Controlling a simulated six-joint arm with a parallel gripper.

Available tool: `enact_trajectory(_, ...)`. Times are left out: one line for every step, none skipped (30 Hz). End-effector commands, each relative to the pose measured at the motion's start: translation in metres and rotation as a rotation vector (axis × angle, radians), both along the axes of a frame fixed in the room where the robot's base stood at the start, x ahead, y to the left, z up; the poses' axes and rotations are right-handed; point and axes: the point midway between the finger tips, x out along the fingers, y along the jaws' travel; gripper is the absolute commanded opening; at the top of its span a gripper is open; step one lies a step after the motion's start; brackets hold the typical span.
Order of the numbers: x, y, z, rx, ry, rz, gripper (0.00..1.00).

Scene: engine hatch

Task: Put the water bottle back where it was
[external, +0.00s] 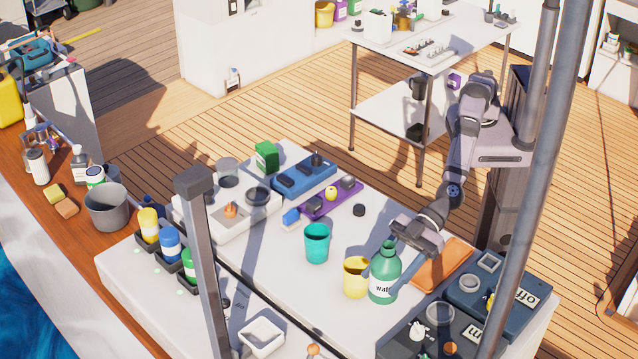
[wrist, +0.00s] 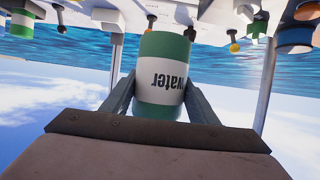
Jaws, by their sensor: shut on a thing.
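The green water bottle (external: 385,264) with a white "water" label stands upright near the front right of the white hatch top. My gripper (external: 400,246) reaches it from the right and is shut on it. In the wrist view, the two fingers (wrist: 160,98) lie on either side of the bottle (wrist: 163,78), with its label upside down. I cannot tell whether its base touches the surface or is a little above it.
A yellow cup (external: 355,279) is close to the bottle's left, with a teal cup (external: 317,244) farther left. An orange board (external: 441,264) lies to the right. Dark trays (external: 494,299) fill the front right corner. A metal post (external: 550,170) rises at the right.

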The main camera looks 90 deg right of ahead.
Motion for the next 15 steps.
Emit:
enact_trajectory(-0.002,0.002,0.015,0.009,-0.001,0.002,0.22)
enact_trajectory(-0.003,0.002,0.023,0.007,-0.002,0.004,0.22)
enact_trajectory(-0.005,0.001,0.034,0.009,-0.001,0.006,0.22)
enact_trajectory(-0.007,0.0,0.043,0.009,-0.002,0.008,0.22)
enact_trajectory(-0.01,-0.002,0.051,0.008,-0.002,0.009,0.22)
enact_trajectory(-0.013,-0.005,0.06,0.007,-0.002,0.008,0.22)
enact_trajectory(-0.015,-0.009,0.064,0.003,-0.002,0.007,0.22)
enact_trajectory(-0.017,-0.012,0.069,0.002,-0.002,0.006,0.22)
enact_trajectory(-0.02,-0.017,0.074,0.001,-0.002,0.002,0.22)
enact_trajectory(-0.022,-0.022,0.078,0.001,-0.002,-0.003,0.22)
enact_trajectory(-0.024,-0.028,0.081,0.001,-0.002,-0.008,0.22)
enact_trajectory(-0.026,-0.036,0.084,-0.002,-0.002,-0.019,0.22)
enact_trajectory(-0.028,-0.042,0.085,-0.002,-0.002,-0.026,0.22)
enact_trajectory(-0.03,-0.049,0.085,-0.003,-0.002,-0.034,0.22)
enact_trajectory(-0.031,-0.058,0.085,-0.005,-0.002,-0.047,0.22)
